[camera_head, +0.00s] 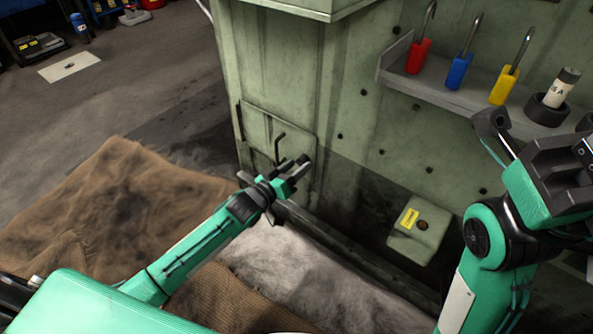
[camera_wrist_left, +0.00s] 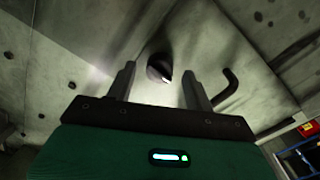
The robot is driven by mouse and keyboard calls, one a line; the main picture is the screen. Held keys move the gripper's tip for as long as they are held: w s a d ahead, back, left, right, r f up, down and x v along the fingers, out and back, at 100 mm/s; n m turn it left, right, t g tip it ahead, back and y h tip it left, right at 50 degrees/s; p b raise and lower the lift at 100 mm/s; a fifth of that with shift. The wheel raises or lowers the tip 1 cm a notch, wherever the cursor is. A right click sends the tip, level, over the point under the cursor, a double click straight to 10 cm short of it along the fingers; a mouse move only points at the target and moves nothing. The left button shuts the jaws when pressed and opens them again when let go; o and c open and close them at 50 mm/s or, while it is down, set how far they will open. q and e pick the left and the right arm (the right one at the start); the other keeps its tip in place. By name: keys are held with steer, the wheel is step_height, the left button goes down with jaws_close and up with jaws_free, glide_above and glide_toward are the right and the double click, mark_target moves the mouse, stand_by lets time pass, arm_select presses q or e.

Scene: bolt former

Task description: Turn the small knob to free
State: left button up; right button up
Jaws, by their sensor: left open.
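A small dark round knob (camera_wrist_left: 160,67) sits on the pale green panel in the left wrist view. It shows between and beyond the fingertips of my left gripper (camera_wrist_left: 157,84), with no clear contact. My left gripper is open, and in the head view (camera_head: 297,170) it is close to the small panel door (camera_head: 258,128) at the corner of the machine. A bent dark handle (camera_head: 279,147) is on that door; it also shows right of the fingers in the left wrist view (camera_wrist_left: 230,86). The knob is hard to make out in the head view. Knob markings are not readable.
A ledge (camera_head: 440,92) holds red (camera_head: 418,56), blue (camera_head: 460,70) and yellow (camera_head: 504,86) padlocks and a white cylinder (camera_head: 560,90). A box with a yellow label (camera_head: 418,230) juts from the machine. My right arm is at right. Brown sacking (camera_head: 110,200) covers the floor at left.

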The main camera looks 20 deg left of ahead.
arm_select(q)
steer(key=shift+w+d, duration=0.1)
steer(key=shift+w, duration=0.25)
